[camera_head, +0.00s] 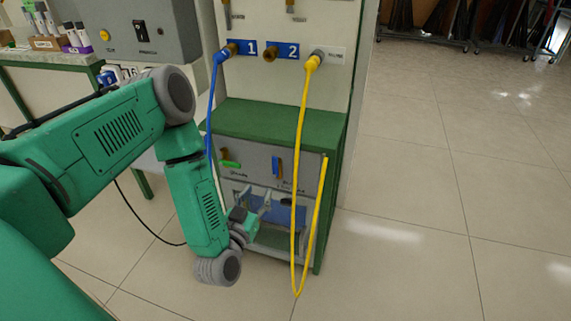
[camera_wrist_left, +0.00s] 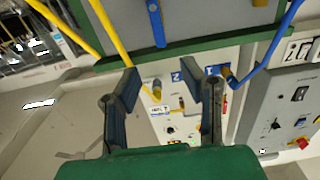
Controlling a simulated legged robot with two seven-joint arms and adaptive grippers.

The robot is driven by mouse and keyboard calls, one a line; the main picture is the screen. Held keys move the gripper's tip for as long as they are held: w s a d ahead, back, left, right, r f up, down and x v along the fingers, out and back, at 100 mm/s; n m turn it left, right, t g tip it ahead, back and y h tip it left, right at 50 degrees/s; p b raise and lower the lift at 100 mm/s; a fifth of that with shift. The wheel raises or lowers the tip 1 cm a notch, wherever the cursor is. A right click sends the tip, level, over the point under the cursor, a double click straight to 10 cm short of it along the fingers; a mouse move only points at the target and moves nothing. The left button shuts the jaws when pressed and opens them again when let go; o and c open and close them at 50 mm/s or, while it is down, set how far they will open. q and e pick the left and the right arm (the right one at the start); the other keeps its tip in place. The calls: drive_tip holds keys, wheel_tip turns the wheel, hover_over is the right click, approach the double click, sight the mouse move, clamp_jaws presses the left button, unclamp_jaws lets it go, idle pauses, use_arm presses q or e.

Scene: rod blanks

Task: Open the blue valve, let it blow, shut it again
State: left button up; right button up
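The blue valve handle (camera_head: 276,167) sits on the grey front panel (camera_head: 257,160) of the green-topped cabinet. It stands upright, along the vertical of the panel. It also shows at the top of the left wrist view (camera_wrist_left: 156,22). My left gripper (camera_head: 255,197) is in front of the cabinet, just below the handle and apart from it. In the left wrist view my left gripper (camera_wrist_left: 160,78) has its fingers spread with nothing between them. A green handle (camera_head: 230,164) lies roughly level at the left of the same panel. My right gripper is not in view.
A yellow hose (camera_head: 301,120) loops down in front of the cabinet, right of my left gripper. A blue hose (camera_head: 213,95) hangs from port 1 on the left. The green ledge (camera_head: 270,119) juts out above the panel. The floor (camera_head: 430,230) at right is clear.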

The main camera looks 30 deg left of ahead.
sight(277, 164)
use_arm(q)
drive_tip(key=x, duration=0.4)
drive_tip(key=d+b+x, duration=0.1)
drive_tip(key=x, duration=0.2)
drive_tip(key=b+x, duration=0.1)
drive_tip(key=x, duration=0.3)
drive_tip(key=shift+w+d+r, duration=0.2)
drive_tip(key=shift+w+r, duration=0.05)
drive_tip(key=shift+w, duration=0.25)
drive_tip(key=a, duration=0.1)
drive_tip(key=w+a, duration=0.1)
drive_tip(key=f, duration=0.1)
drive_tip(key=shift+w+a, duration=0.25)
drive_tip(key=shift+a, duration=0.15)
drive_tip(key=shift+w+a, duration=0.1)
drive_tip(key=shift+a, duration=0.05)
drive_tip(key=shift+d+r, duration=0.2)
drive_tip(key=shift+d, duration=0.2)
drive_tip(key=shift+c, duration=0.4)
drive_tip(key=shift+d+r, duration=0.15)
drive_tip(key=shift+d, duration=0.25)
drive_tip(key=c, duration=0.7)
drive_tip(key=shift+d, duration=0.35)
clamp_jaws()
drive_tip(key=shift+a, duration=0.1)
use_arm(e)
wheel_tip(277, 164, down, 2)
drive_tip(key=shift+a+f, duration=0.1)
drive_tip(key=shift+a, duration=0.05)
